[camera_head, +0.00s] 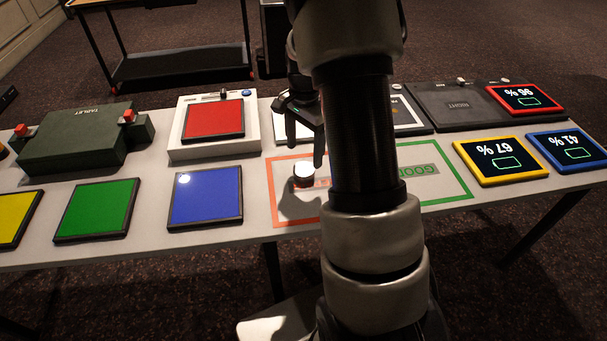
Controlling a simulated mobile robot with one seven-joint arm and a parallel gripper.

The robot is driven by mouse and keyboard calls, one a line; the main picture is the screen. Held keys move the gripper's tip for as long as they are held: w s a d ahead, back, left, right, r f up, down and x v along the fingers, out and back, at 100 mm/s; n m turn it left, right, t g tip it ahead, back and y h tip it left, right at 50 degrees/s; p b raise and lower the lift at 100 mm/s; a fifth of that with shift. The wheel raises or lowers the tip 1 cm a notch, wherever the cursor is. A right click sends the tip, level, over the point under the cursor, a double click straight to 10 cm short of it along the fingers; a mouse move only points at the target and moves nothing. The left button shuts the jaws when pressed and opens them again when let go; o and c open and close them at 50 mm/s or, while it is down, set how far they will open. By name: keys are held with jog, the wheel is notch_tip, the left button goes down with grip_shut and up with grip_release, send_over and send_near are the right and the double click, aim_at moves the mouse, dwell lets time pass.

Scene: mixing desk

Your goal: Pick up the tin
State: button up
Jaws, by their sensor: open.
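A small round tin (304,175) with a pale top and darker side stands on the table, inside the orange-outlined zone. My gripper (304,152) is open and points down just above and around the far side of the tin. One finger hangs close to the tin's right side in the picture; I cannot tell whether it touches. My arm crosses the middle of the picture and hides part of the table to the right of the tin.
Blue (206,196), green (98,208) and yellow (14,218) pads lie to the left. Behind are a red pad (213,119) on a white box and a green case (76,142). A green-outlined zone (447,200) and screens (501,160) lie to the right.

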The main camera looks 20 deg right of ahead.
aim_at(303, 170)
jog(key=f+b, duration=0.1)
jog(key=f, duration=0.6)
jog(key=shift+a+f, duration=0.15)
jog(key=shift+a, duration=0.05)
jog(key=c, duration=1.1)
